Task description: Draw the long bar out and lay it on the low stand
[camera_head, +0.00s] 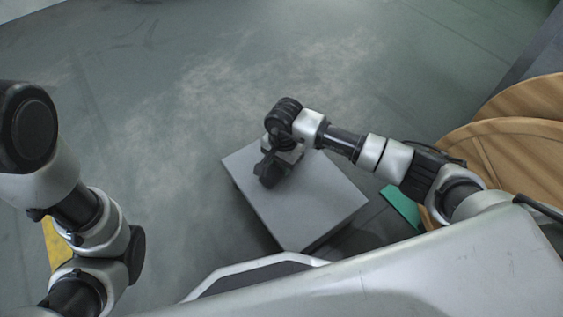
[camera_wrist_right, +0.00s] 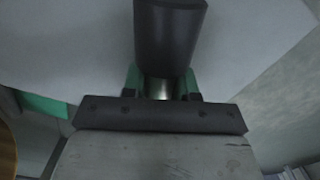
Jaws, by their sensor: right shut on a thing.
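The low stand (camera_head: 315,210) has a flat grey top and sits on the floor in the middle of the head view. My right gripper (camera_head: 278,165) is over the far left part of its top. In the right wrist view the right gripper (camera_wrist_right: 161,86) has green-lined fingers shut on a shiny metal part of the bar. A dark, thick, rounded part of the bar (camera_wrist_right: 172,40) shows just beyond the fingers against the pale stand top. The bar's full length is not visible, and I cannot tell whether it touches the stand. My left gripper is out of view.
Wooden reels (camera_head: 500,160) stand at the right edge, with a green piece (camera_head: 402,207) on the floor between them and the stand. A yellow strip (camera_head: 57,245) shows at the left. The floor beyond the stand is clear.

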